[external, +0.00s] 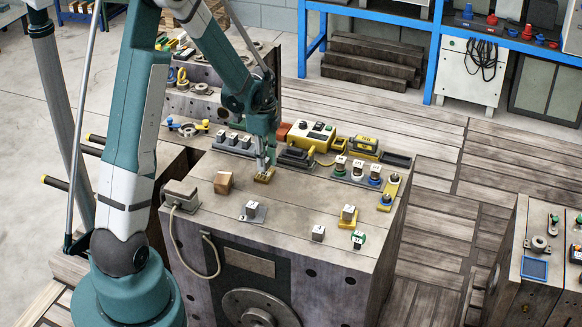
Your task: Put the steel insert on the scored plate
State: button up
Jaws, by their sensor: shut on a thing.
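My gripper (264,167) points straight down over the machine block's top, at a small brass-yellow plate (264,177). It is shut on a small grey piece, seemingly the steel insert, mostly hidden between the fingers. The piece is at or just above this plate; I cannot tell if they touch. Which plate is the scored one is too small to tell. A grey plate (259,217) bears a steel cube (251,208). Another yellow plate (347,223) bears a second steel cube (348,212). One more steel cube (318,233) stands bare near the front.
A wooden block (223,183) and a grey box with a cable (181,193) stand to the left. A row of round-topped pieces (357,170) stands to the right. Behind are a yellow-black device (364,145) and a control box (311,135). The top's middle is clear.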

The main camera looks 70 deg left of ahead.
jog(key=shift+f, duration=0.9)
jog(key=shift+f+b, duration=0.2)
jog(key=shift+b, duration=0.1)
jog(key=o, duration=1)
jog(key=shift+r, duration=0.15)
notch_tip(320, 180, up, 12)
jog(key=p, duration=0.2)
jog(key=shift+p, duration=0.3)
